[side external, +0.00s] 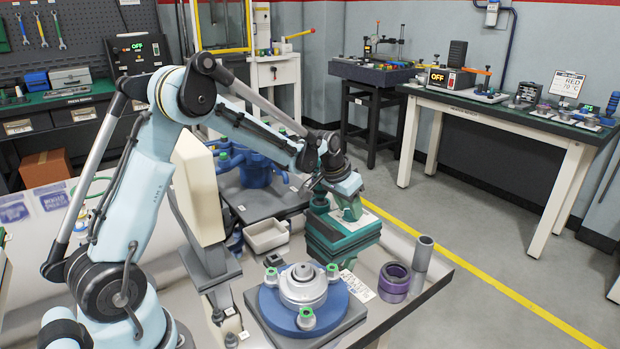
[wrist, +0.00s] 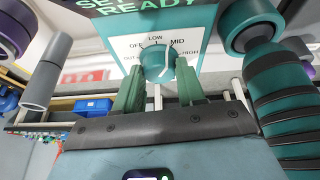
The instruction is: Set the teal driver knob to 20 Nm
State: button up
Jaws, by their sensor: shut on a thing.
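In the wrist view, a round teal knob (wrist: 156,62) sits on a white dial face (wrist: 198,30) with marks that seem to read LOW, MID and others. A teal tool with a ribbed grip (wrist: 285,100) stands at the right. In the side external view, my gripper (side external: 348,210) is low over the teal unit (side external: 340,241); the knob is hidden there. No 20 Nm mark is readable.
A blue round fixture (side external: 335,308) with green-capped clamps stands in front of the teal unit. A purple ring stack (side external: 394,282) and a grey cylinder (side external: 423,253) stand to the right. A blue valve assembly (side external: 255,160) and a light tray (side external: 266,236) are behind and left.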

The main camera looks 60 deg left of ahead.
jog(key=shift+m+h, duration=0.3)
jog(key=shift+m, duration=0.5)
jog(key=o, duration=1)
jog(key=shift+o, duration=0.2)
jog(key=v, duration=1.2)
jog(key=shift+r, duration=0.1)
